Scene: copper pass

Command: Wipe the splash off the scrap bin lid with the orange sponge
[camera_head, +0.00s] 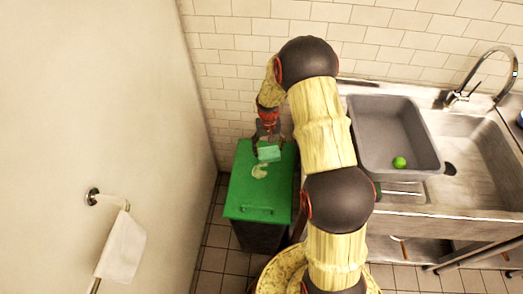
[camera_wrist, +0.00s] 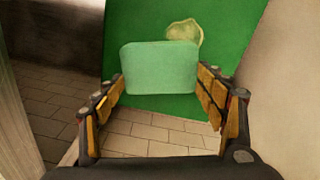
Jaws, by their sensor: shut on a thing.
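My gripper (camera_head: 267,143) is shut on a pale green sponge (camera_head: 269,154); no orange sponge shows in either view. In the wrist view the green sponge (camera_wrist: 158,70) sits between both fingers. The scrap bin has a green lid (camera_head: 252,198) with a handle along its near edge. A pale yellowish splash (camera_head: 259,172) lies on the lid, just beside the sponge in the head view. In the wrist view the splash (camera_wrist: 186,31) shows past the sponge's upper right edge, partly hidden by it. I cannot tell whether the sponge touches the lid.
A white towel (camera_head: 121,247) hangs from a wall rail at left. The tiled wall is close behind the bin.

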